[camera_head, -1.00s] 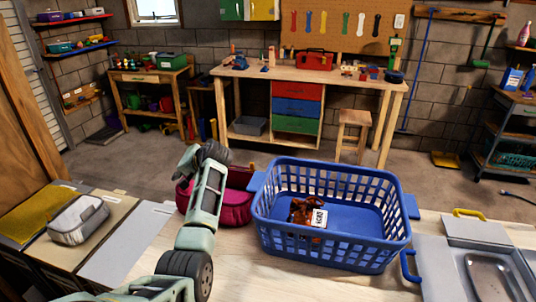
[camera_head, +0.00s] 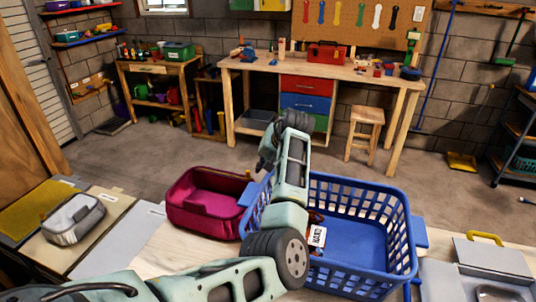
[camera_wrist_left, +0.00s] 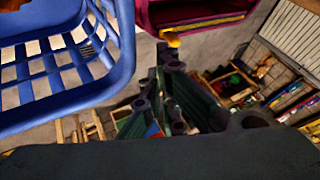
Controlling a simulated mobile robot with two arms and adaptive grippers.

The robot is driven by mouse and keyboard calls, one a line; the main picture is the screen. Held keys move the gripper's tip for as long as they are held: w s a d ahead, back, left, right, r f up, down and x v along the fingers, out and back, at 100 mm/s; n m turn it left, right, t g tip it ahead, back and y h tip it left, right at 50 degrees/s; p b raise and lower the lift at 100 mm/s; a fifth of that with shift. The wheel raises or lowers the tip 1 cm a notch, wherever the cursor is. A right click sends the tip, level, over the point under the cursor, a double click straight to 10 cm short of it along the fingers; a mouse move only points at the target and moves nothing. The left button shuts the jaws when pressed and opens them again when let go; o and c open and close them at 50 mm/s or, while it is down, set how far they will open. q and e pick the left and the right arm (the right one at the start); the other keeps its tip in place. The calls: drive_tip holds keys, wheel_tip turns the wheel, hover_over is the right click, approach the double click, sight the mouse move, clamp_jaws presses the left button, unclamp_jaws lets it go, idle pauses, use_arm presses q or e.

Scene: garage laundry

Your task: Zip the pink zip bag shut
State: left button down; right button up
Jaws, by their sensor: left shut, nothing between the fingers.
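The pink zip bag (camera_head: 187,212) stands on the table, left of the blue basket, and its top looks open. In the left wrist view, part of the pink bag (camera_wrist_left: 160,14) shows at the top, with a small yellow tab (camera_wrist_left: 172,40) at its edge. My left gripper (camera_wrist_left: 168,62) is shut and empty, below and apart from the tab in that picture. In the head view my left arm crosses the basket's left side, and its fingertips are hard to make out. My right gripper is not in view.
The blue basket (camera_head: 412,232) stands close to the bag's right and holds a brown item with a white label (camera_head: 317,236). A grey-and-white pouch (camera_head: 73,219) lies at left. A grey case with a yellow handle (camera_head: 487,238) is at right.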

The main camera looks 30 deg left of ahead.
sight(248, 175)
use_arm(q)
drive_tip(key=x, duration=0.4)
drive_tip(key=shift+w+a+f+p, duration=0.1)
drive_tip(key=shift+w+f+p, duration=0.15)
drive_tip(key=shift+p, duration=0.1)
drive_tip(key=shift+a, duration=0.1)
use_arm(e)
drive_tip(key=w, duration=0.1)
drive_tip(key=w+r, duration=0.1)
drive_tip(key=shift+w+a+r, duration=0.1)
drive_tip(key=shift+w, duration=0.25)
use_arm(q)
drive_tip(key=shift+f, duration=0.1)
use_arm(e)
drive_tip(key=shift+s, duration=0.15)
